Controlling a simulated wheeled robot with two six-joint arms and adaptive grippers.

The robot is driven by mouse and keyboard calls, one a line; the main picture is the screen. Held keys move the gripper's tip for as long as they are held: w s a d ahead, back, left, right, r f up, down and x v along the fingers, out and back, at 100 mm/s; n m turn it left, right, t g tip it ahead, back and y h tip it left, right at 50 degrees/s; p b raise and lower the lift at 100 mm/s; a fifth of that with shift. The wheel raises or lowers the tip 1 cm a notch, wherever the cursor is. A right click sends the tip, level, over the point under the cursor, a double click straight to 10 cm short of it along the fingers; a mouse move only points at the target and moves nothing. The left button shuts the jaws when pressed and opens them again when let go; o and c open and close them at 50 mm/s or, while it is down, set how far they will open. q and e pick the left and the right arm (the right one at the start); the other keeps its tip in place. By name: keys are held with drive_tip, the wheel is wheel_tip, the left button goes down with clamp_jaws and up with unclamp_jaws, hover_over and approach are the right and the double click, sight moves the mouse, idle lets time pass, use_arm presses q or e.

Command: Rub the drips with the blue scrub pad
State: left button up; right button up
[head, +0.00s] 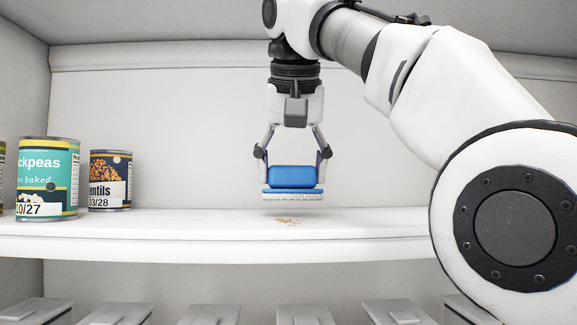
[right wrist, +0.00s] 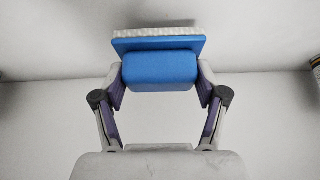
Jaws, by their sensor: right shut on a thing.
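The blue scrub pad (head: 292,177) has a blue grip block on top and a pale, bristly underside. My right gripper (head: 292,164) points down and is shut on the block from both sides. The pad hangs level, a little above the shelf and apart from it. In the right wrist view the pad (right wrist: 159,70) sits between the two fingers. The drips (head: 288,221) are a small tan patch of spots on the white shelf, below the pad and slightly towards the front. They are not seen in the right wrist view. My left gripper is not in view.
A teal chickpeas can (head: 48,180) and a dark lentils can (head: 110,180) stand on the shelf (head: 200,226) at the left. Another can is cut off at the left edge. The shelf around the drips is clear. Several grey boxes (head: 208,314) stand below the shelf.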

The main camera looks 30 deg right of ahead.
drive_tip(key=shift+s+a, duration=0.1)
drive_tip(key=shift+a, duration=0.9)
drive_tip(key=shift+d+f, duration=0.2)
drive_tip(key=shift+d, duration=0.35)
drive_tip(key=shift+a+f+b, duration=0.2)
drive_tip(key=shift+a+b, duration=0.1)
drive_tip(key=shift+a, duration=0.05)
drive_tip(key=shift+d+f, duration=0.2)
drive_tip(key=shift+f, duration=0.1)
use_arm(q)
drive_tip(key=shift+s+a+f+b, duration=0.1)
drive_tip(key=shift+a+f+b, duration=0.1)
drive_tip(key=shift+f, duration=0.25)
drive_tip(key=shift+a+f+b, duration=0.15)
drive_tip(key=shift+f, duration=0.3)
use_arm(e)
drive_tip(key=shift+f, duration=0.1)
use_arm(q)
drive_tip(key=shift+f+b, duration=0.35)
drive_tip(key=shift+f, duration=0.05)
use_arm(e)
drive_tip(key=shift+f, duration=0.35)
drive_tip(key=shift+a, duration=0.1)
